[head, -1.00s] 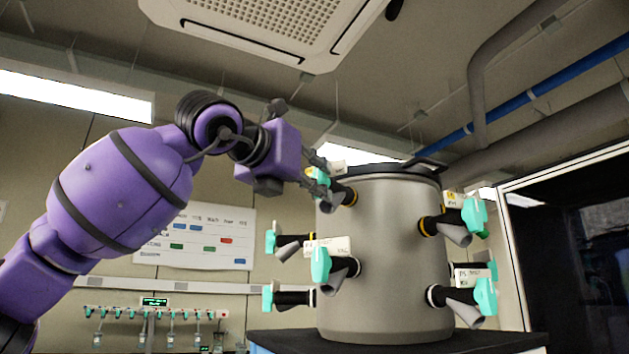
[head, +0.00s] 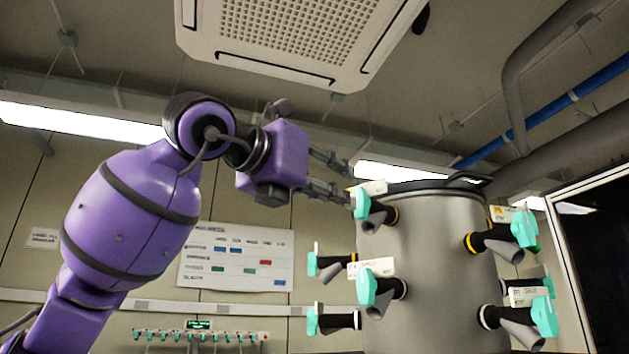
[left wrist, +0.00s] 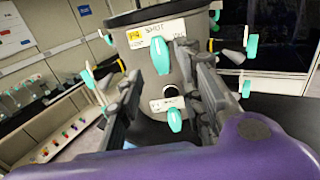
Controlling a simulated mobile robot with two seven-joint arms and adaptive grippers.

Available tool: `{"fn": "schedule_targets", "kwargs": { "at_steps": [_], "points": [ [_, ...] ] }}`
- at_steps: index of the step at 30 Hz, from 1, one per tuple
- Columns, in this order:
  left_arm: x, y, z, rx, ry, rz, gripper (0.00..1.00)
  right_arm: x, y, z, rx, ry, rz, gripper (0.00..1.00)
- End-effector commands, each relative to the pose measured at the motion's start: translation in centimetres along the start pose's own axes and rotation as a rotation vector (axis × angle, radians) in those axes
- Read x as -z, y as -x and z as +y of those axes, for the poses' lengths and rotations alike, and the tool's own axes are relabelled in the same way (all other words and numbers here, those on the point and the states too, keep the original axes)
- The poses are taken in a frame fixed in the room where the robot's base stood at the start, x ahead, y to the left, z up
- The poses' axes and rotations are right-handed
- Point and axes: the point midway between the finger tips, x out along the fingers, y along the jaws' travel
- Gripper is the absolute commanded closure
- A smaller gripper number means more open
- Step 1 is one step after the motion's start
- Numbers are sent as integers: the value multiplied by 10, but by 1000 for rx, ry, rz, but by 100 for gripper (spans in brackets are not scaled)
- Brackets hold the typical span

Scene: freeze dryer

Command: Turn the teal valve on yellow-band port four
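A teal valve handle (head: 361,204) hangs from a black yellow-banded port at the upper left of the steel drum (head: 425,270). In the left wrist view the handle shows beyond and between the spread fingers (left wrist: 168,95). My right gripper is not in view.
Other ports with teal valves surround the drum: a white-banded one (head: 367,287) below, others on the left (head: 313,263) and right (head: 524,228). A wall rack with small teal valves (head: 200,336) is behind.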

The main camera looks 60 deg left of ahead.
Motion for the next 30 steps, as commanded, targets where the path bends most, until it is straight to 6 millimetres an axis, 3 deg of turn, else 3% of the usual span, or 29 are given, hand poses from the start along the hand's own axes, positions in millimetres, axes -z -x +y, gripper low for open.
{"fn": "schedule_targets", "kwargs": {
  "at_steps": [3, 9, 30],
  "points": [
    [-1, 23, 0, 1, 0, -3, 66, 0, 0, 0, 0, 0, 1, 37],
    [0, 42, 0, 0, 0, 1, 66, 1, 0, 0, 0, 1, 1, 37],
    [0, 45, 0, 0, 0, 1, 66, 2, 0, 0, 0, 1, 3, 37]
  ]
}}
